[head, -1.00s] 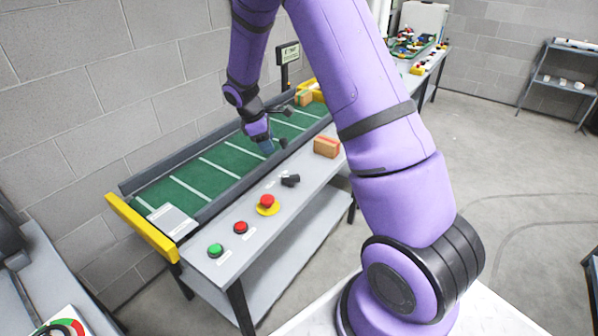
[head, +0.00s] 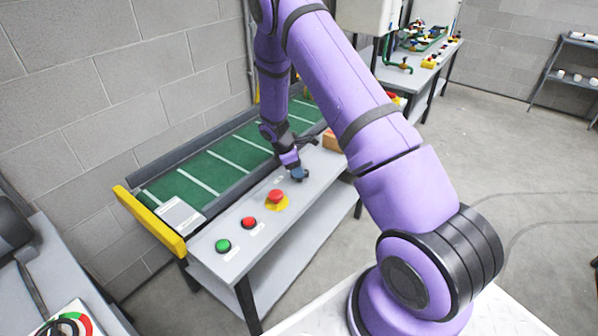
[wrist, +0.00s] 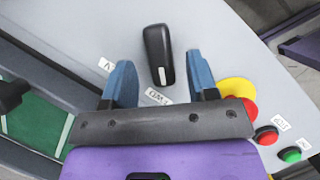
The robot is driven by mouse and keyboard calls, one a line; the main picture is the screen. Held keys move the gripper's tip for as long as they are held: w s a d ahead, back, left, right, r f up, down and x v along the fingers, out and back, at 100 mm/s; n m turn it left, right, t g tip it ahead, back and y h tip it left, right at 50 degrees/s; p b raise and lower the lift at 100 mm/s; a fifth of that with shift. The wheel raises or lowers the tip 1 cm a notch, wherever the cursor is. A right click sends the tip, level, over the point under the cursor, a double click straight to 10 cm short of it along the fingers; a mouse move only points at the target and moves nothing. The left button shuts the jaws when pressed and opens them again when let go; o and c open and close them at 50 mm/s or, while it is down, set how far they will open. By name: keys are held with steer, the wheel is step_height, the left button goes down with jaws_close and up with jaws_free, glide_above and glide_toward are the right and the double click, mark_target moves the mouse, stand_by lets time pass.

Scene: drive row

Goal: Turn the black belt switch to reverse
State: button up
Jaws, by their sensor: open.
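The black belt switch (wrist: 157,50) shows in the wrist view as a long knob on the grey panel. A white line marks its lower end, which points towards a label reading FWD (wrist: 158,96). Another label (wrist: 106,64) lies left of the knob, partly cut off by the finger. My gripper (wrist: 160,62) is open, with one blue finger on each side of the knob's lower part and a gap to each. In the head view my gripper (head: 298,175) is over the bench and hides the switch.
A red mushroom button on yellow (head: 276,197), a red button (head: 249,222) and a green button (head: 223,246) line the bench near the switch. The green conveyor belt (head: 215,172) runs behind. An orange-brown box (head: 332,144) stands just beyond my gripper.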

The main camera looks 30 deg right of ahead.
steer(key=shift+x, duration=1.1)
steer(key=c, duration=0.9)
